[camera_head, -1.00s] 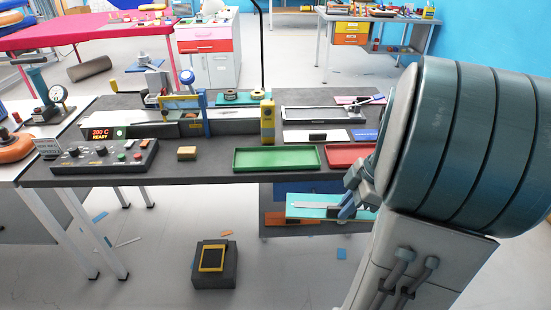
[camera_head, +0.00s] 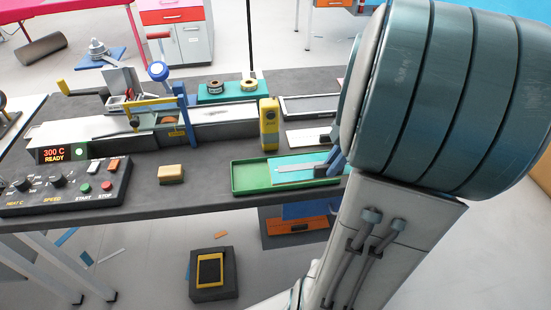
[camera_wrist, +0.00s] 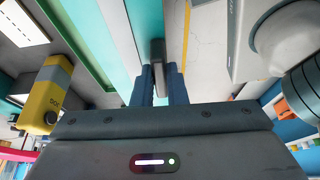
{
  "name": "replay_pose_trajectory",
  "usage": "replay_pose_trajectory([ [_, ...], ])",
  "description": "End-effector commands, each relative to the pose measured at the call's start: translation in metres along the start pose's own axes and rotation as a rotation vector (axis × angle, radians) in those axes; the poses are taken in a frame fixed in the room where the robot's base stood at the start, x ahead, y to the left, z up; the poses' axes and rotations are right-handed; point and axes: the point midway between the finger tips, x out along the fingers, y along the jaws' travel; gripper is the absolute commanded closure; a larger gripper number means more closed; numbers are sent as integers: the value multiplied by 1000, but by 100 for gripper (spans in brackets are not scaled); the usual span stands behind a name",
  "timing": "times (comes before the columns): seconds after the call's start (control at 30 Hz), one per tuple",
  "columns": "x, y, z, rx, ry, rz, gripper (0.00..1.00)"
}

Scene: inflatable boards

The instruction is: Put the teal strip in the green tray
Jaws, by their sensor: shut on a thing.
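The teal strip (camera_head: 283,162) is a flat teal piece with a pale grey bar along it. In the head view it lies across the back and right part of the green tray (camera_head: 247,187), a shallow rectangular tray on the dark table. I cannot tell whether it touches the tray or hovers just above. My gripper (camera_head: 333,162) is at its right end, partly hidden by my arm. In the wrist view the fingers of my gripper (camera_wrist: 160,85) are shut on a dark block at the strip (camera_wrist: 147,18). The green tray's wall (camera_wrist: 75,42) runs along the left.
A yellow upright device (camera_head: 269,125) stands behind the tray. A tan block (camera_head: 171,174) and a control box (camera_head: 65,185) are to the left. A teal stand with rolls (camera_head: 228,97) is farther back. My arm hides the table's right side.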

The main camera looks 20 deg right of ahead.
Motion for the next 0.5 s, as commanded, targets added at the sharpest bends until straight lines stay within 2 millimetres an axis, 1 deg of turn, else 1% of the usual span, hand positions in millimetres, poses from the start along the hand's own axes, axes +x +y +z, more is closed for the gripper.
replay_pose_trajectory([
  [0.07, 4, 3, -2, 0, 1, -2, 100],
  [0.17, 16, 14, -8, -1, 2, -5, 100],
  [0.4, 61, 54, -29, 1, 2, -6, 100],
  [0.5, 76, 69, -37, 0, 2, -4, 100],
])
